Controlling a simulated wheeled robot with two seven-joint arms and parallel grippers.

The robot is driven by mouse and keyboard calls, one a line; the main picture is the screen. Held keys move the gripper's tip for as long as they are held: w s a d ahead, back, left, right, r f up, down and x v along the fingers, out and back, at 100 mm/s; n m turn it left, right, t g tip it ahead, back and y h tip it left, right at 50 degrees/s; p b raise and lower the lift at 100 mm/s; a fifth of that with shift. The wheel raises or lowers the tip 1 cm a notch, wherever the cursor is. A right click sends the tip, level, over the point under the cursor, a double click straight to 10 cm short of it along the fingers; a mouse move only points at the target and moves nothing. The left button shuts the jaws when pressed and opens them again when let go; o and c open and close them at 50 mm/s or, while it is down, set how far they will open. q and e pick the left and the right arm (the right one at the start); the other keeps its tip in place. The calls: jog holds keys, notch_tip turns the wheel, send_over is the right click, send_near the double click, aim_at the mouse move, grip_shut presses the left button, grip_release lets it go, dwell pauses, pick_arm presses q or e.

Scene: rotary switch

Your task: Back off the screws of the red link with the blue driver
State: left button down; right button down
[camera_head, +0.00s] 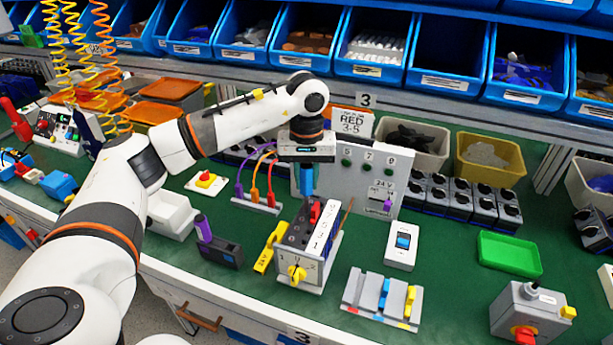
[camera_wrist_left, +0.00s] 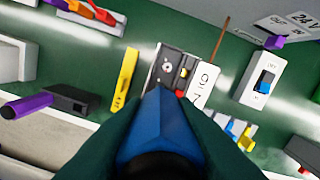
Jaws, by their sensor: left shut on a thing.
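The rotary switch (camera_head: 293,262) stands on the green bench, a dark block in a light bracket with a yellow knob on its front. The red link (camera_head: 315,211) sits on its top; a small red bit of it shows in the wrist view (camera_wrist_left: 180,94). My left gripper (camera_head: 307,168) is shut on the blue driver (camera_head: 306,182), which points down above the top of the switch. In the wrist view the blue driver (camera_wrist_left: 160,125) fills the middle and hides part of the switch. Its tip is hidden, so I cannot tell whether it touches a screw. My right gripper is out of view.
A yellow 24 V piece (camera_head: 269,248) and a purple-handled dark tool (camera_head: 220,245) lie left of the switch. A white rocker switch (camera_head: 402,246) and a grey tray (camera_head: 382,298) are to the right. A labelled panel (camera_head: 375,175) stands close behind. Bench around the green tray (camera_head: 509,254) is mostly clear.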

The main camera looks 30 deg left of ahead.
pick_arm(q)
jog(key=n, duration=0.3)
jog(key=shift+f+n, duration=0.1)
jog(key=shift+n, duration=0.3)
jog(key=n, duration=0.4)
jog(key=shift+s+n, duration=0.1)
jog(key=shift+n, duration=0.2)
jog(key=n+p, duration=0.1)
jog(key=n, duration=0.3)
jog(key=shift+n, duration=0.3)
